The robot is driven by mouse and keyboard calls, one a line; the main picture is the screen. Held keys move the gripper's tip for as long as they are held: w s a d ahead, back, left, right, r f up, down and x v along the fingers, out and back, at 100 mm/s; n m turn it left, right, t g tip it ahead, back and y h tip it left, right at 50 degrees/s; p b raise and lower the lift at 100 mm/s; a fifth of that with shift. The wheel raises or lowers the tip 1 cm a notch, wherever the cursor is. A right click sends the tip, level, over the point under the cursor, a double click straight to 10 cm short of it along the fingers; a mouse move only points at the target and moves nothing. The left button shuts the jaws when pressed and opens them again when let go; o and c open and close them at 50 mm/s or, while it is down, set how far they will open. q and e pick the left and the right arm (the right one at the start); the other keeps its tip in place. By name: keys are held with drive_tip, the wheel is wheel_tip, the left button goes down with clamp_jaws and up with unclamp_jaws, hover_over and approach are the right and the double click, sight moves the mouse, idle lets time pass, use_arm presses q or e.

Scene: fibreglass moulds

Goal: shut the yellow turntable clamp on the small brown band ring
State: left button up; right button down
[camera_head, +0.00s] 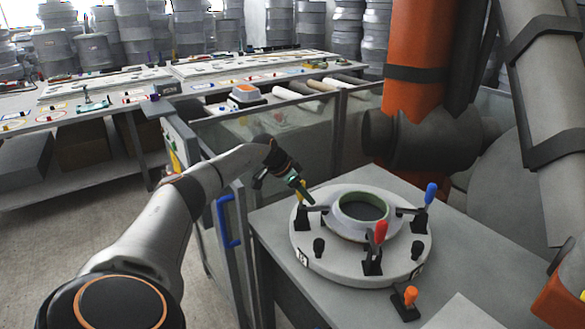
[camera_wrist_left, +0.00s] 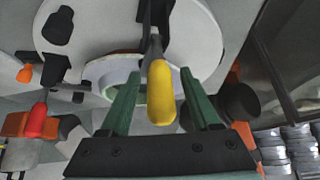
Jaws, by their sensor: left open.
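The round pale turntable (camera_head: 340,263) stands on a grey table, with a pale, green-rimmed ring (camera_head: 362,207) at its middle. The yellow clamp handle (camera_head: 300,190) rises at the turntable's left edge, partly hidden by my left gripper (camera_head: 303,193). In the left wrist view, the yellow handle (camera_wrist_left: 161,95) points toward the camera between the two green fingers of my left gripper (camera_wrist_left: 160,78). The fingers are open, with gaps visible on both sides of the handle. The ring (camera_wrist_left: 110,72) lies behind the fingers. My right gripper is not seen.
A red-handled clamp (camera_head: 380,231) and a blue-handled clamp (camera_head: 430,193) stand on the turntable. A large orange machine (camera_head: 417,60) looms at the right.

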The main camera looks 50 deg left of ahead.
use_arm(q)
drive_tip(key=v, duration=1.1)
drive_tip(key=shift+s+b, duration=0.2)
drive_tip(key=shift+b, duration=0.1)
drive_tip(key=shift+r, duration=0.1)
